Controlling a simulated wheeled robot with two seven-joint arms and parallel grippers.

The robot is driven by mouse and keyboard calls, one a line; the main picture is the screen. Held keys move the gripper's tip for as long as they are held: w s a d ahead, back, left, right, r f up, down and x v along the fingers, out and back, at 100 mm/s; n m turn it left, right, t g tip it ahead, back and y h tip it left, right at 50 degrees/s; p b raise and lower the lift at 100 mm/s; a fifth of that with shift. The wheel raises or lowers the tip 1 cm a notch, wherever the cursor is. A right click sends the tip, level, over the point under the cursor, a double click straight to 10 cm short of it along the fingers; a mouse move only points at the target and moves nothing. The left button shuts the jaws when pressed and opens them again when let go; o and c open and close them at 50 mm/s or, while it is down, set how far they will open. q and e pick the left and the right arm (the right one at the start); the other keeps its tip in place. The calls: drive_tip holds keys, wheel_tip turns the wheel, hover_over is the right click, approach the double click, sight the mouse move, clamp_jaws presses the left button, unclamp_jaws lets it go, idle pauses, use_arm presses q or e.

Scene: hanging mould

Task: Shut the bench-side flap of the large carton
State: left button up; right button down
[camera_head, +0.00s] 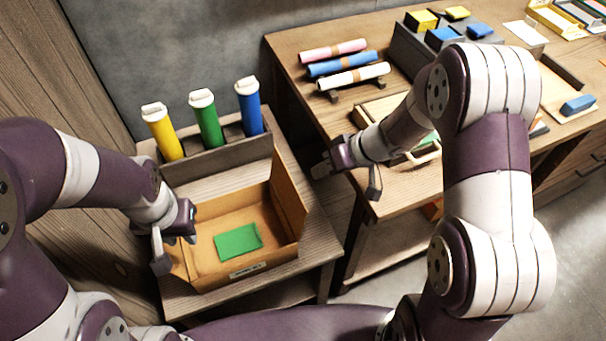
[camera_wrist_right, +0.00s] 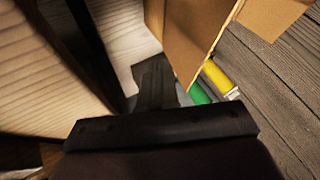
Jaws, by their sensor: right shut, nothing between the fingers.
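The large open carton (camera_head: 215,268) stands on a low table at left, with a green sheet (camera_head: 238,240) on its floor. Its bench-side flap (camera_head: 290,207) is raised along the right side, not folded over the opening. A brown carton panel also shows in the right wrist view (camera_wrist_right: 188,38). My right gripper (camera_head: 323,170) is shut and empty, above the gap between carton and bench, to the right of the flap and apart from it. My left gripper (camera_head: 177,240) is at the carton's left side; its fingertips are partly hidden, so its opening and any contact are unclear.
Yellow (camera_head: 162,133), green (camera_head: 206,120) and blue (camera_head: 249,107) tubes stand in a rack behind the carton. The bench (camera_head: 290,60) at right carries rolls (camera_head: 343,64), trays and blocks. A narrow gap separates the low table (camera_head: 318,240) from the bench.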

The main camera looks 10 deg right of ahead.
sight(286, 183)
drive_tip(key=a, duration=0.4)
drive_tip(key=shift+s+a+f+p, duration=0.2)
drive_tip(key=shift+s+a+p, duration=0.1)
drive_tip(key=shift+s+p, duration=0.1)
drive_tip(key=shift+a+r, duration=0.1)
drive_tip(key=shift+a, duration=0.05)
